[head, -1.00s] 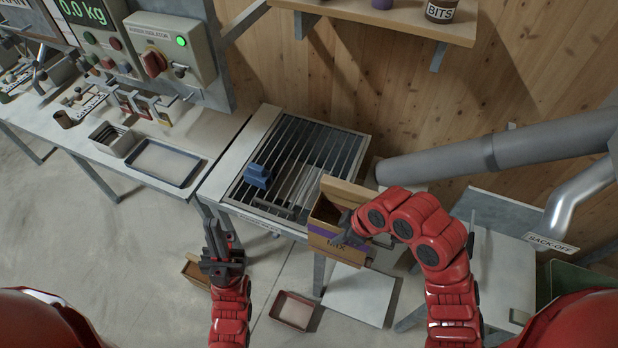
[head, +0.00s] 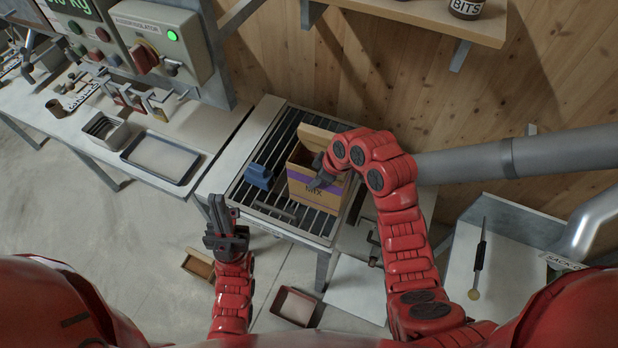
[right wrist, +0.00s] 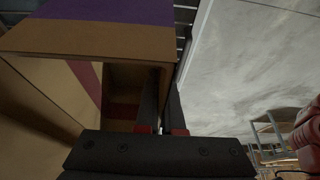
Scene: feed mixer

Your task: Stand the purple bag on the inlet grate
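In the right wrist view the bag (right wrist: 95,40) fills the left side, beside the fingers (right wrist: 165,105).
A blue block-like object (head: 258,176) sits on the grate, just left of the bag. A large grey pipe (head: 470,160) runs along the right. A tray (head: 160,157) lies on the left bench. A wall shelf (head: 430,18) overhangs behind.

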